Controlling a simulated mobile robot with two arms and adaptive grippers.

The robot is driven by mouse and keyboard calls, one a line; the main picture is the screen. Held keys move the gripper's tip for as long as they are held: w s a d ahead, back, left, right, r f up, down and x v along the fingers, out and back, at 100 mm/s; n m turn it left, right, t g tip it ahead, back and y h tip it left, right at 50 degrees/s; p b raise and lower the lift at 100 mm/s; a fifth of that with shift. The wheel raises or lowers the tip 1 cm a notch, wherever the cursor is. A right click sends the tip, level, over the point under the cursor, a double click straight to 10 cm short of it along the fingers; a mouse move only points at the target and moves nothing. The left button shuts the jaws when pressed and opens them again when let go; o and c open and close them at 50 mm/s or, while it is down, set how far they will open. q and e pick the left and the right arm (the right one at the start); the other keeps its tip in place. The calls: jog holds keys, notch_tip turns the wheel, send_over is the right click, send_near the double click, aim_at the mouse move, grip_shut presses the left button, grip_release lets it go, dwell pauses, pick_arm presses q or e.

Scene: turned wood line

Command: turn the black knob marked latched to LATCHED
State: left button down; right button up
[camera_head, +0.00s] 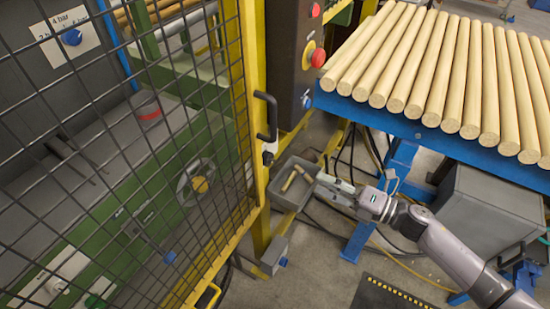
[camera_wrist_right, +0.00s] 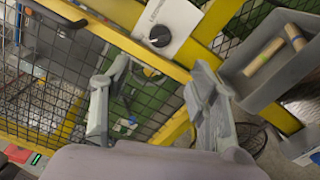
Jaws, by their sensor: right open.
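The black knob (camera_wrist_right: 160,36) sits on a pale plate (camera_wrist_right: 176,22) on the yellow frame in the right wrist view. Lettering on the plate is too small and tilted to read surely, and I cannot tell which way the knob points. In the head view a small dark knob (camera_head: 268,158) shows beneath the black door handle (camera_head: 266,116). My right gripper (camera_head: 328,186) is open and empty, to the right of and below the knob, over the grey bin's edge. In the wrist view its spread fingers (camera_wrist_right: 158,78) lie below the knob, apart from it. My left gripper is out of view.
A grey bin (camera_head: 284,203) with wooden pieces (camera_head: 297,178) hangs beside the yellow post. A mesh door (camera_head: 130,150) fills the left. A blue rack (camera_head: 400,121) of wooden rods stands at right. A red stop button (camera_head: 318,57) is on the dark panel above.

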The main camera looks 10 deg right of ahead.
aim_at(274, 161)
jog(key=p+x, duration=0.3)
jog(key=x, duration=1.2)
jog(key=shift+c, duration=0.3)
jog(key=shift+d+f, duration=0.1)
jog(key=c, duration=1.1)
